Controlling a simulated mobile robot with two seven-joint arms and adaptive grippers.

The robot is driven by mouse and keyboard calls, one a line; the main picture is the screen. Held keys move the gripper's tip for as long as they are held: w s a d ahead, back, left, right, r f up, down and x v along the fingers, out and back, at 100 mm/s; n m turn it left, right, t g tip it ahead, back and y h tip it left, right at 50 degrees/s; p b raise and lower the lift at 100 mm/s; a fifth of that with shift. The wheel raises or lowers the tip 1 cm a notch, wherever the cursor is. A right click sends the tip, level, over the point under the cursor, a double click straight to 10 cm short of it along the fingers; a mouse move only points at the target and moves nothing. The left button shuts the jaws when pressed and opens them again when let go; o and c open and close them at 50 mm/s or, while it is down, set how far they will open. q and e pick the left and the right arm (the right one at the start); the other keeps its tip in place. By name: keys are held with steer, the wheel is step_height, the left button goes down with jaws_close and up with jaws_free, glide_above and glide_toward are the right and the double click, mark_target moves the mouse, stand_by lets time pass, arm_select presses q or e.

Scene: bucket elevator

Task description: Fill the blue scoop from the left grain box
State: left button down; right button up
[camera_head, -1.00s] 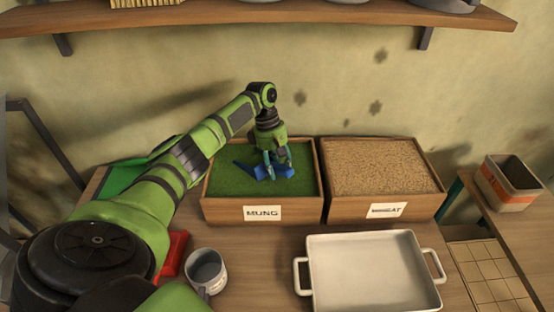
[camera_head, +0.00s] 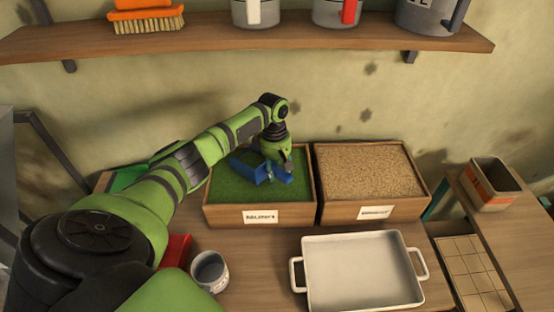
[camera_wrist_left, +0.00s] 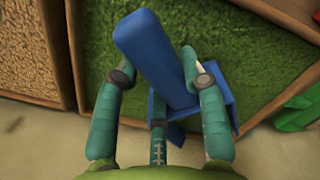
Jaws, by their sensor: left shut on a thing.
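The left grain box (camera_head: 232,215) is a wooden box filled with green mung grain (camera_head: 228,187). My left gripper (camera_head: 277,168) is over this box, shut on the blue scoop (camera_head: 251,172). In the left wrist view, the scoop's blue handle (camera_wrist_left: 152,48) lies between the fingers, and the green grain (camera_wrist_left: 215,40) is behind it. The scoop is at or just above the grain; I cannot tell whether it touches. The inside of the scoop is not clear, so its contents cannot be told. My right gripper is not in view.
A box of wheat (camera_head: 345,212) stands right beside the mung box. A white tray (camera_head: 362,270) and a grey cup (camera_head: 210,270) are in front. A red object (camera_head: 175,250) lies near my left arm. A shelf (camera_head: 250,42) runs above.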

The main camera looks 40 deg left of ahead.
mark_target(288, 173)
arm_select(q)
steer(key=shift+d+r+y+p, duration=0.2)
steer(key=shift+r+y+p, duration=0.1)
steer(key=shift+r+p, duration=0.25)
steer(key=shift+d+f, duration=0.25)
steer(key=shift+d, duration=0.15)
steer(key=shift+s+d+r+y, duration=0.1)
steer(key=shift+d+y, duration=0.6)
steer(key=shift+d+r, duration=0.25)
steer(key=shift+r, duration=0.3)
steer(key=shift+d+r+y, duration=0.2)
steer(key=shift+r, duration=0.65)
steer(key=shift+d+r+y, duration=0.15)
steer(key=shift+r+y, duration=0.05)
steer(key=shift+r, duration=0.7)
